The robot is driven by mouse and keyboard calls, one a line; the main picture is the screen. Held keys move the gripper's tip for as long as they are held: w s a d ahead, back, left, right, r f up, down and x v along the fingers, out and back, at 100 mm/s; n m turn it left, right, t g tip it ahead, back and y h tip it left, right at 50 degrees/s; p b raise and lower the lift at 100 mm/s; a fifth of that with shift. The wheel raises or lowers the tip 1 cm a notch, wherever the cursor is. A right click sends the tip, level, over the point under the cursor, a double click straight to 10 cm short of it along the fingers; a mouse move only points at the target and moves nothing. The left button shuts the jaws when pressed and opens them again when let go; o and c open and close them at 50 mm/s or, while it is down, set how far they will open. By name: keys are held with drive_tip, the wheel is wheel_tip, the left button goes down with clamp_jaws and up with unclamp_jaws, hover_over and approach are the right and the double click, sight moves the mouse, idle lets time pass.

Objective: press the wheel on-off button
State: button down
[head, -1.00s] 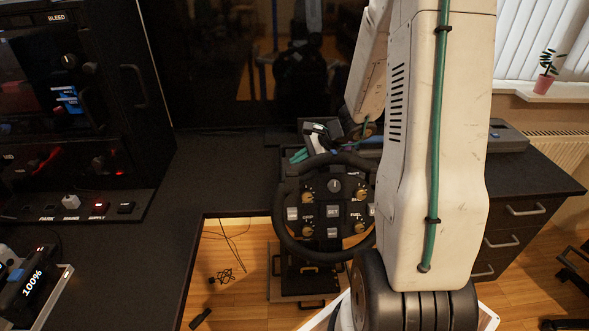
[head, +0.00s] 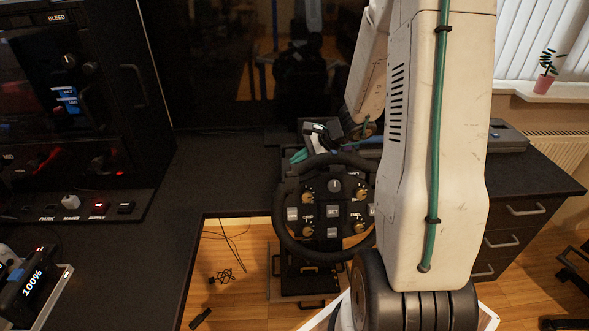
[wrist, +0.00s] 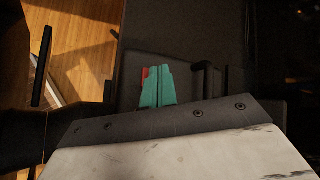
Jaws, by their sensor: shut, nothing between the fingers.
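The racing wheel (head: 283,231) stands upright in the middle of the head view, with a black rim and a dark face of knobs and pale buttons. My arm covers part of its right side. My gripper (head: 296,157) is at the upper left of the wheel, by its rim. In the wrist view its two green fingers (wrist: 158,70) lie together, shut and empty. A small red part (wrist: 145,73) shows just left of the fingertips on a dark surface. It may be the on-off button; contact cannot be told.
The black desk (head: 225,165) surrounds the wheel, with an open gap over the wooden floor at its front. A dark control panel (head: 90,205) stands at left. A drawer unit (head: 515,210) is at right. A dark screen (head: 210,70) is behind.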

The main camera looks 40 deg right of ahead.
drive_tip(key=shift+f, duration=0.1)
drive_tip(key=shift+f, duration=0.35)
idle(0.3)
drive_tip(key=shift+r, duration=0.45)
drive_tip(key=shift+r, duration=3)
drive_tip(key=shift+a, duration=0.1)
